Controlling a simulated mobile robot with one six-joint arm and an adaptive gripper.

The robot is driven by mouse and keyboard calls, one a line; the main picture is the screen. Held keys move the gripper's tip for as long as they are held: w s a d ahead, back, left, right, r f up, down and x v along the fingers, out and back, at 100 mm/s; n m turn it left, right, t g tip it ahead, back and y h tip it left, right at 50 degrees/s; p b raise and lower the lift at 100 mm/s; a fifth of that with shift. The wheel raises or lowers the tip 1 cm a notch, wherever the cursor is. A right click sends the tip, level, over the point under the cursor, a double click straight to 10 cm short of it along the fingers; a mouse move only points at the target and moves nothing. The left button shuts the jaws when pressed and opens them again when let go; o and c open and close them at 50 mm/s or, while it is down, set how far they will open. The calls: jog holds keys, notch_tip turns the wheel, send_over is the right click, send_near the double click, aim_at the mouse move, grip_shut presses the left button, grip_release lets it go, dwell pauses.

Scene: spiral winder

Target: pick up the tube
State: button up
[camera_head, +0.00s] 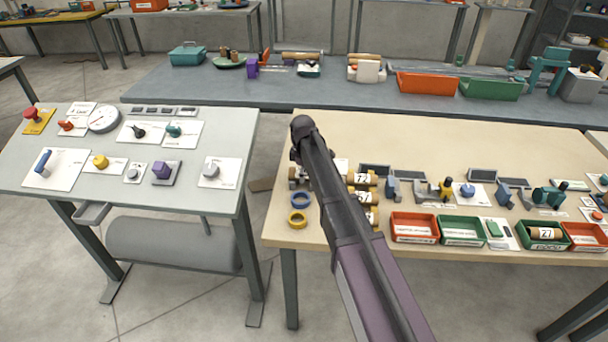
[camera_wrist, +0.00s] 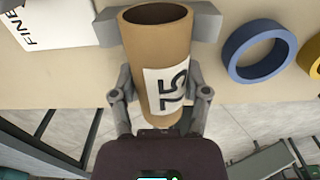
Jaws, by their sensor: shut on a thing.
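In the wrist view my gripper (camera_wrist: 160,28) is shut on a brown cardboard tube (camera_wrist: 149,60), with one grey finger on each side of it. The tube is hollow, its open end faces the top of the picture, and it has a white label with black characters that look like a sideways 15. The tabletop edge shows behind it. In the head view my dark arm hides most of the gripper and the held tube. Other tubes, one marked 72 (camera_head: 362,179), lie beside the arm on the beige table (camera_head: 420,137).
A blue ring (camera_head: 301,201) and a yellow ring (camera_head: 297,220) lie left of the arm. Red (camera_head: 414,238) and green (camera_head: 462,242) trays line the front edge at right. A panel table (camera_head: 232,128) with knobs stands at left, across a gap.

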notch_tip(320, 180, up, 4)
jog(key=p, duration=0.4)
jog(key=s+d, duration=0.1)
jog(key=s, duration=0.4)
jog(key=s+d, duration=0.2)
jog(key=s, duration=0.3)
jog(key=s+d+r+p, duration=0.1)
jog(key=s+d, duration=0.1)
jog(key=s, duration=0.3)
jog(key=shift+d, duration=0.15)
jog(key=shift+r, duration=0.2)
jog(key=shift+s+f, duration=0.1)
jog(key=shift+s, duration=0.05)
dwell(0.3)
